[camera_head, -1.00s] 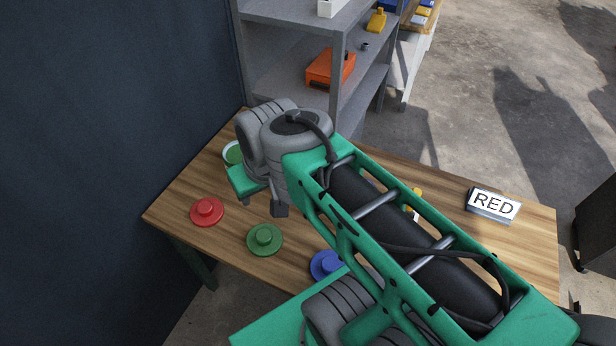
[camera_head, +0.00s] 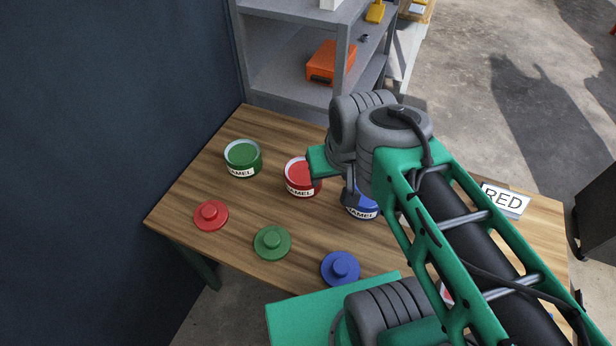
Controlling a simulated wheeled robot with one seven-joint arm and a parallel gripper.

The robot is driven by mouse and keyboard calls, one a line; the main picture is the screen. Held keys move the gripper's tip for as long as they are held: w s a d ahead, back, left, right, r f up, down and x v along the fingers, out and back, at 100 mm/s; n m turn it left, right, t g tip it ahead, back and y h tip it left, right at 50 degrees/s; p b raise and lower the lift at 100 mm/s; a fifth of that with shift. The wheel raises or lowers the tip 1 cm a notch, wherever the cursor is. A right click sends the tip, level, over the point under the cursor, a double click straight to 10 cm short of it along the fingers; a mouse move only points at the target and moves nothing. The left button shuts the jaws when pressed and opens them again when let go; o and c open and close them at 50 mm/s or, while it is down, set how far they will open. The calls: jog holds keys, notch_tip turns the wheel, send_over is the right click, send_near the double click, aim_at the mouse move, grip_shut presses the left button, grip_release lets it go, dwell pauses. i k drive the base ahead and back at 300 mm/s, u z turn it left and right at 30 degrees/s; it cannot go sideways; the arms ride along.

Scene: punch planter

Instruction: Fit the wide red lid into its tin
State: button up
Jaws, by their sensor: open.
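A red lid (camera_head: 211,215) with a round knob lies flat at the left end of the wooden table, with nothing holding it. The red tin (camera_head: 301,177), labelled with "AMEL" showing, stands open-topped and upright behind it, to the right. My gripper (camera_head: 334,187) is open and above the table, just right of the red tin in the picture and well away from the red lid. It overlaps the tin's right edge in view; I cannot tell its height. A red and white thing (camera_head: 447,293) shows partly behind my arm; I cannot tell what it is.
A green tin (camera_head: 243,160) and a partly hidden blue tin (camera_head: 362,206) flank the red tin. A green lid (camera_head: 272,243) and a blue lid (camera_head: 341,268) lie along the front. Grey shelves (camera_head: 290,92) stand behind.

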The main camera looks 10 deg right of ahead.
aim_at(298, 177)
jog(key=u, duration=0.55)
jog(key=k, duration=1.3)
jog(key=u, duration=1.15)
jog(key=i, duration=1.9)
jog(key=z, duration=0.6)
